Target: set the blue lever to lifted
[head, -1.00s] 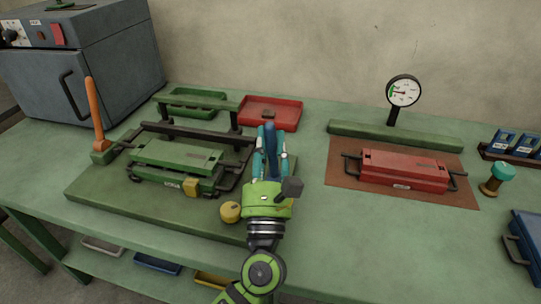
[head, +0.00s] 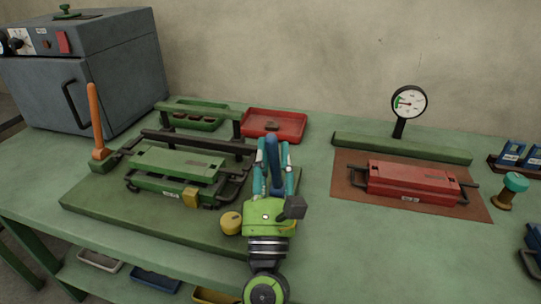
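The blue lever (head: 273,162) stands roughly upright at the right edge of the green board (head: 110,212) in the head view. My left gripper (head: 274,165) comes up from the bottom, with one teal finger on each side of the lever. Slim gaps seem to show beside the lever, but I cannot tell whether the fingers touch it. The gripper body hides the lever's base. My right gripper is not in view.
An orange lever (head: 95,120) stands at the board's left, beside the green press (head: 177,165). A yellow knob (head: 231,222) sits close left of my gripper. A red block (head: 413,180) lies on a brown mat to the right. Bench between is clear.

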